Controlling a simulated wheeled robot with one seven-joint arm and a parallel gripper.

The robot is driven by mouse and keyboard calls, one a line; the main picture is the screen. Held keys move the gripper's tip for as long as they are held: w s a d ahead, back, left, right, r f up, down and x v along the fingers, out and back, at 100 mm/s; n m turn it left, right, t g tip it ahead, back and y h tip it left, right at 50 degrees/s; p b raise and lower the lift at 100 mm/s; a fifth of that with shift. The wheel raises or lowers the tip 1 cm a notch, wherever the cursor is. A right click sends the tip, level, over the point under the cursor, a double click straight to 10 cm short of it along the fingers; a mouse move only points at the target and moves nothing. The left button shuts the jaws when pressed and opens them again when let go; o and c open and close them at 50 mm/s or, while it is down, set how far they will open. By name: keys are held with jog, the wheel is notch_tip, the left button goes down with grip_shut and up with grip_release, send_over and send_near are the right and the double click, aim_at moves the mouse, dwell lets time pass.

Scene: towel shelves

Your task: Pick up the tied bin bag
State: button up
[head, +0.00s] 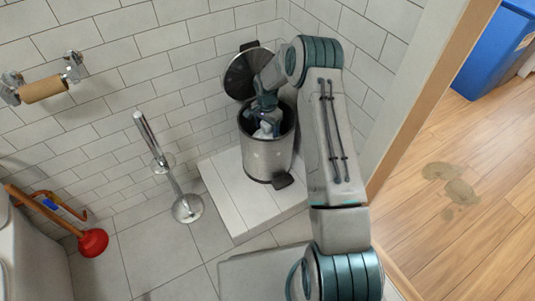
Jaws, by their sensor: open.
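A steel pedal bin (267,158) stands upright on a low white tiled ledge in the corner, with its dark round lid (246,73) tipped open against the wall. My arm reaches over from the right and my gripper (267,127) points down into the bin's mouth. The gripper is open; its fingertips are small and partly hidden by the rim. Something pale shows around the fingers inside the bin, but I cannot tell whether it is the tied bin bag or part of my gripper. Any contact is hidden.
A toilet brush stand (187,208) is left of the ledge (228,190). A red plunger (93,242) is at far left, below a toilet-roll holder (43,89). Right of the door frame, a blue bin (495,48) stands on wood floor with a brown stain (460,190).

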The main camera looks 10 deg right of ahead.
jog(key=shift+f, duration=0.2)
grip_shut()
jog(key=shift+w, duration=0.1)
jog(key=shift+r, duration=0.2)
